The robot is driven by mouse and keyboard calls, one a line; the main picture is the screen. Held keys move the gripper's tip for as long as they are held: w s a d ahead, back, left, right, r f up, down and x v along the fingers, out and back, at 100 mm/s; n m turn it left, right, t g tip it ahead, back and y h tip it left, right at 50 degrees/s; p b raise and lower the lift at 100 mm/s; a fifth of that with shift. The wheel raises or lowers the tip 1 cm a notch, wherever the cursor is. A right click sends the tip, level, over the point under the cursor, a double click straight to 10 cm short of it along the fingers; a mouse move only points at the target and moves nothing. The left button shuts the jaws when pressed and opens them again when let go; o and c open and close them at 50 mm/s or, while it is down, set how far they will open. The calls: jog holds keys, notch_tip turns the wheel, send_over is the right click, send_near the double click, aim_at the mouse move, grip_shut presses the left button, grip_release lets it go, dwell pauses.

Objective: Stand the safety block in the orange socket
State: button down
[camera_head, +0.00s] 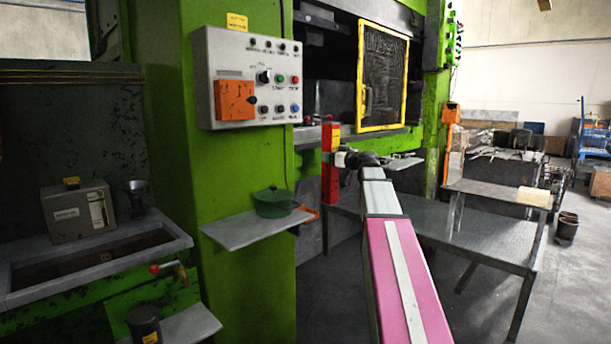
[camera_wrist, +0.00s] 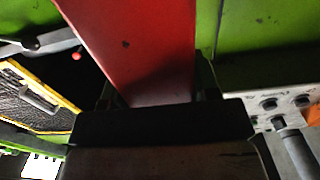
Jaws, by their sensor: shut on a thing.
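The safety block (camera_head: 331,180) is a red, upright post with a yellow label near its top. It is in the middle of the head view, in front of the green press. My gripper (camera_head: 342,158) is shut on the block in its upper part. In the wrist view the red block (camera_wrist: 140,45) fills the upper middle, between the dark fingers of my gripper (camera_wrist: 158,100). The block's lower end is not clear of the background, so I cannot tell what is beneath it.
A control panel (camera_head: 252,78) with an orange box is left of the block. A shelf (camera_head: 232,232) carries a green pot (camera_head: 273,203). A yellow-framed mesh guard (camera_head: 407,80) is behind, right of the block. A grey table (camera_head: 480,238) stands to the right.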

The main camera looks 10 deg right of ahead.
jog(key=w+a, duration=0.3)
jog(key=a, duration=0.6)
notch_tip(320, 180, down, 7)
jog(key=shift+w+a, duration=0.2)
jog(key=shift+w, duration=0.05)
dwell(0.4)
jog(key=shift+c, duration=1.8)
grip_release()
jog(key=shift+f, duration=0.1)
